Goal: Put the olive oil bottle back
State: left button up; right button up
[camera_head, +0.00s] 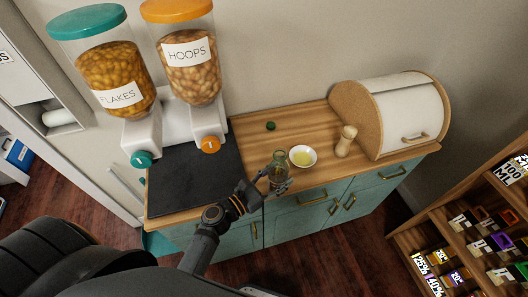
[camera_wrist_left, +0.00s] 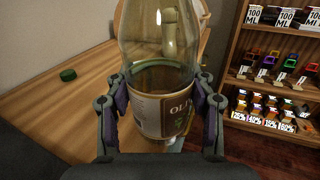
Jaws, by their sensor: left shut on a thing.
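The olive oil bottle (camera_head: 278,168) is a clear greenish glass bottle with a label, at the front edge of the wooden counter. My left gripper (camera_head: 262,187) is shut on it. In the left wrist view the bottle (camera_wrist_left: 162,75) stands between both fingers of the gripper (camera_wrist_left: 163,110), which press on its sides at the label. Liquid shows low inside the glass. Whether its base touches the counter is hidden. A small green cap (camera_head: 270,126) lies on the counter behind it, also seen in the left wrist view (camera_wrist_left: 68,75). My right gripper is not in view.
A white bowl (camera_head: 303,157) with yellow liquid stands just right of the bottle. A wooden mill (camera_head: 346,141) and a bread box (camera_head: 398,112) stand further right. Cereal dispensers (camera_head: 190,52) stand at the left behind a dark mat (camera_head: 190,180). A wooden shelf (camera_head: 463,222) is at right.

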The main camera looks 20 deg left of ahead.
pick_arm(q)
jog(key=w+a+f+b, duration=0.1)
jog(key=w+a+b, duration=0.1)
jog(key=w, duration=0.2)
jog(key=w+a+f+b, duration=0.1)
jog(key=w+a+b, duration=0.1)
jog(key=w+a, duration=0.1)
jog(key=w+a+f+b, duration=0.1)
jog(key=w+a+b, duration=0.1)
jog(key=w, duration=0.3)
jog(key=shift+w+a+f+b, duration=0.15)
jog(key=shift+a+f+b, duration=0.25)
jog(key=shift+a, duration=0.3)
jog(key=shift+r, duration=0.2)
jog(key=shift+f, duration=0.2)
jog(key=o, duration=1.6)
